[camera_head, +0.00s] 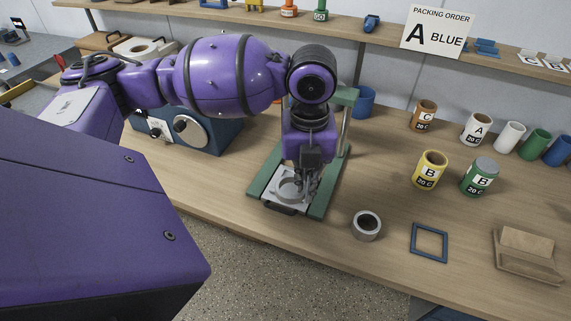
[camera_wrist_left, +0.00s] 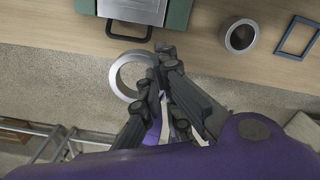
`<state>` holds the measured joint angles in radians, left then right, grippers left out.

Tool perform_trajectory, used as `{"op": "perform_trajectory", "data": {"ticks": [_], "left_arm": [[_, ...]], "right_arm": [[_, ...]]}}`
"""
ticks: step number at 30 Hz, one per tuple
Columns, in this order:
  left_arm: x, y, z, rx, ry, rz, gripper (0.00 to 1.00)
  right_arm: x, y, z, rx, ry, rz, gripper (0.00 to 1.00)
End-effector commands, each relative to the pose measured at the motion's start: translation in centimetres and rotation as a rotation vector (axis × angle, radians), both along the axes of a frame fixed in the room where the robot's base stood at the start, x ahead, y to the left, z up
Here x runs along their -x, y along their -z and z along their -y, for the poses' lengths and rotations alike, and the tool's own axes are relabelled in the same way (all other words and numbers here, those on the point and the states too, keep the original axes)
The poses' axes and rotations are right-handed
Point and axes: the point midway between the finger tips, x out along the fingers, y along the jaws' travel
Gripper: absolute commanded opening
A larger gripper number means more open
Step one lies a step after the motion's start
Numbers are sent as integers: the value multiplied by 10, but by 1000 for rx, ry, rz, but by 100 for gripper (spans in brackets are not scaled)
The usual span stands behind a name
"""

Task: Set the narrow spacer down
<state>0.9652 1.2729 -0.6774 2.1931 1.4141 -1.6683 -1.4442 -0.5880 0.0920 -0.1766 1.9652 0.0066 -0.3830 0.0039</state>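The narrow spacer, a thin light-grey ring (camera_head: 279,191), is at my left gripper (camera_head: 304,189). In the head view it appears over the front end of the green-framed fixture's pale plate. In the left wrist view the ring (camera_wrist_left: 116,80) overlaps the table edge and the floor, and my left gripper's fingers (camera_wrist_left: 160,77) are closed at its right-hand wall. The ring looks held, with a gap below that I cannot measure. The fingers hide part of its wall. My right gripper is in neither view.
A thicker grey ring (camera_head: 367,225) and a blue square frame (camera_head: 414,243) lie to the right of the green fixture (camera_head: 323,202). Labelled yellow (camera_head: 430,170) and green (camera_head: 479,177) cans stand farther right. A blue machine (camera_head: 218,138) stands left. The table's front edge is close.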

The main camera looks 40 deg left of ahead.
Motion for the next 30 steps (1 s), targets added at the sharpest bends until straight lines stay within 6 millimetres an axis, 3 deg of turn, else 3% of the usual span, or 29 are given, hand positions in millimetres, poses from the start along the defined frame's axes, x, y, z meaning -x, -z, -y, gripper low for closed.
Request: {"op": "perform_trajectory", "data": {"ticks": [9,15,25,30], "left_arm": [[-65,37,-43,0,-7,-4,0],[-88,73,-58,0,-4,-4,0],[-104,93,-68,0,-3,-1,0],[-104,119,-68,0,-2,-2,0]], "right_arm": [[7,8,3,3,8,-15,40],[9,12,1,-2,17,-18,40],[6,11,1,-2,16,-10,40],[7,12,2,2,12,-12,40]]}}
